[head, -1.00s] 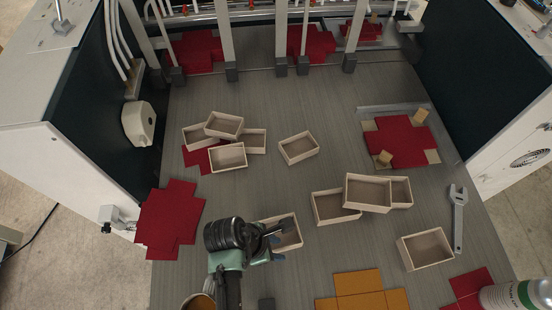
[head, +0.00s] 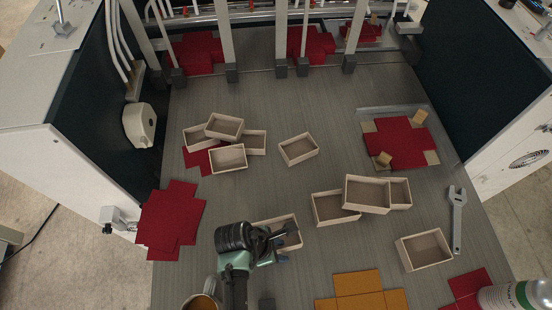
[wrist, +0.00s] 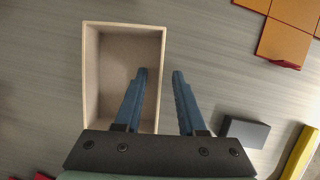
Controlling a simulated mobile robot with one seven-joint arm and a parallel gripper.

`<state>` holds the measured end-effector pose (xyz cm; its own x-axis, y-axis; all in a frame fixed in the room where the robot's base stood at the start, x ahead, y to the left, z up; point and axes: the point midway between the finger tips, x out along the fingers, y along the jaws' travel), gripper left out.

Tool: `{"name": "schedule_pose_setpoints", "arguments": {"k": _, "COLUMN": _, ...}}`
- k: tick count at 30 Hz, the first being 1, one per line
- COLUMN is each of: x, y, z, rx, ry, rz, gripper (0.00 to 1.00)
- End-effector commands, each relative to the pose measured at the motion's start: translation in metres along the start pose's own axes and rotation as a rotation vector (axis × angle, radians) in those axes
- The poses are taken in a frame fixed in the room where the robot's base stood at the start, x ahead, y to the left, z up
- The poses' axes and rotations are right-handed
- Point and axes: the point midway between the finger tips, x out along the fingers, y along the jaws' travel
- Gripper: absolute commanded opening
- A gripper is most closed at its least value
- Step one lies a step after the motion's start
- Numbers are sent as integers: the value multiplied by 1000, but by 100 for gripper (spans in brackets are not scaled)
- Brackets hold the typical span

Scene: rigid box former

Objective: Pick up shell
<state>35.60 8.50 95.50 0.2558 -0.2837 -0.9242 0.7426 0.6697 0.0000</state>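In the wrist view a beige open box shell (wrist: 115,55) lies below my gripper (wrist: 160,75). In the head view the same shell (head: 291,228) is partly hidden behind my gripper (head: 283,245). I cannot tell how far the fingertips are above it. Several similar shells lie further back, such as a single one (head: 299,149) in the middle.
A stacked group of shells (head: 366,193) lies to the right, and another shell (head: 425,249) near a wrench (head: 457,218). Red blanks (head: 172,217) lie at left and orange blanks (head: 361,287) in front. A dark block (wrist: 244,132) is near my right finger.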

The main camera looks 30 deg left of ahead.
Motion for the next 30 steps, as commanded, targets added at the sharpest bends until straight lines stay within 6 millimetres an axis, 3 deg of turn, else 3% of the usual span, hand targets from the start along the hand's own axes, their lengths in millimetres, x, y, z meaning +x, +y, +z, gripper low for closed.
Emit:
{"name": "schedule_pose_setpoints", "arguments": {"k": 8, "x": 1, "y": 0, "z": 0, "rx": 0, "ry": 0, "rz": 0, "gripper": 39}}
{"name": "schedule_pose_setpoints", "arguments": {"k": 15, "x": 1, "y": 0, "z": 0, "rx": 0, "ry": 0, "rz": -1, "gripper": 0}}
{"name": "schedule_pose_setpoints", "arguments": {"k": 30, "x": 1, "y": 0, "z": -1, "rx": -1, "ry": 1, "rz": -1, "gripper": 0}}
